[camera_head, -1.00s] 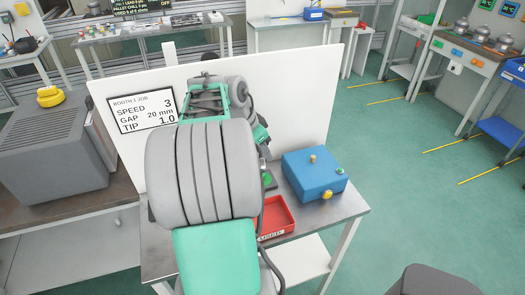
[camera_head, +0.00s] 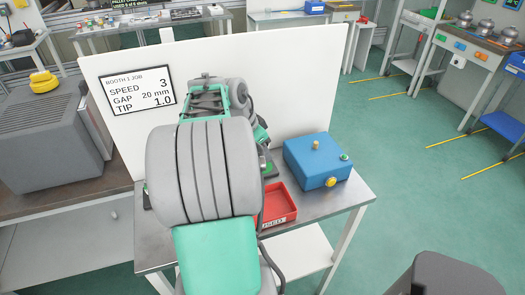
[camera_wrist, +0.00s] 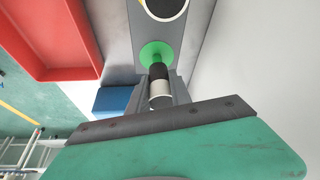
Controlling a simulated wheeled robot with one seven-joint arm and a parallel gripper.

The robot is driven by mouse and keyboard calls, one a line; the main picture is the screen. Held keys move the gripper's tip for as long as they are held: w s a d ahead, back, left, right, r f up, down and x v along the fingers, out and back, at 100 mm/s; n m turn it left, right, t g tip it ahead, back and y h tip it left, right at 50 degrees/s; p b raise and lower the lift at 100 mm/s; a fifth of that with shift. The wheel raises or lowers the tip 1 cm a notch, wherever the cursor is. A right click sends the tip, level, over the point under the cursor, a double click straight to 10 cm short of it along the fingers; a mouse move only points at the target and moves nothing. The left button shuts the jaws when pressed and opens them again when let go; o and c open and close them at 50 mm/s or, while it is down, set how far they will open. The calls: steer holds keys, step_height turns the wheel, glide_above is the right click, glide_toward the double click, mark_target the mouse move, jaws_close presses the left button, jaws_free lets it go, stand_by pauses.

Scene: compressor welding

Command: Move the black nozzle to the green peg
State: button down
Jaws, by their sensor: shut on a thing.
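In the wrist view, the nozzle (camera_wrist: 158,72) is a small cylinder with a black end and a pale band. My gripper (camera_wrist: 161,88) is shut on it, with a grey finger on each side. The black end points at a round green base (camera_wrist: 156,53), which appears to be the green peg's. The nozzle overlaps this base in the picture; I cannot tell whether they touch. The peg's shaft is not clearly visible. In the head view, my arm hides the gripper, the nozzle and most of the area around them.
A red tray (camera_head: 279,205) sits on the metal table (camera_head: 345,196), beside a blue box (camera_head: 318,160) with knobs. A white panel (camera_head: 300,95) with a job sign (camera_head: 138,90) stands behind. A grey machine (camera_head: 48,140) is at left.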

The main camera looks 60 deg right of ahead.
steer(key=shift+f+b, duration=1.2)
steer(key=shift+f, duration=0.3)
steer(key=c, duration=1.1)
jaws_free()
steer(key=v, duration=0.7)
steer(key=shift+r, duration=0.35)
steer(key=shift+w+a, duration=0.1)
